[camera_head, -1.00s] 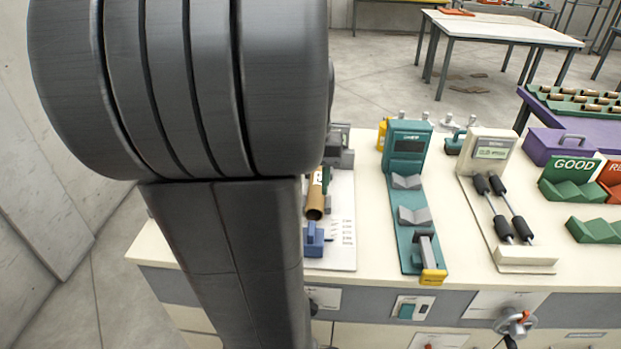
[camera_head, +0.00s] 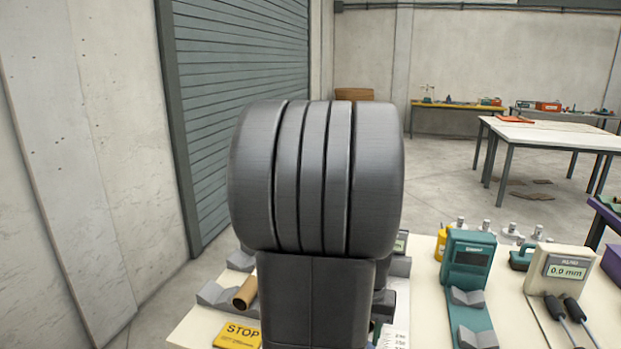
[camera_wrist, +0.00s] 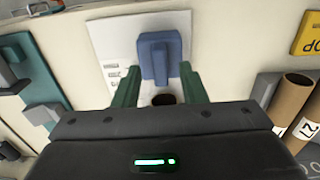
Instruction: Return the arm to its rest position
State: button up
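My gripper (camera_wrist: 159,70) shows in the wrist view with its two green fingers spread apart over the bench. A blue block (camera_wrist: 160,57) stands on a white printed sheet (camera_wrist: 107,45) beyond the fingertips. The dark open end of a brown tube (camera_wrist: 163,99) shows between the fingers, with gaps on both sides; the rest of it is hidden by my gripper body. In the head view my thick dark arm fills the middle and hides the gripper.
A cardboard tube (camera_head: 245,292) lies on a grey cradle at left, near a yellow STOP sign (camera_head: 238,335). The teal device (camera_head: 467,262) and the cream gauge reading 0.0 mm (camera_head: 560,272) stand at right. A concrete wall (camera_head: 90,150) and shutter (camera_head: 240,90) are left.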

notch_tip(320, 180, down, 3)
jog(key=shift+f, duration=0.1)
jog(key=shift+w+d, duration=0.1)
jog(key=shift+w, duration=0.2)
jog(key=shift+r, duration=0.2)
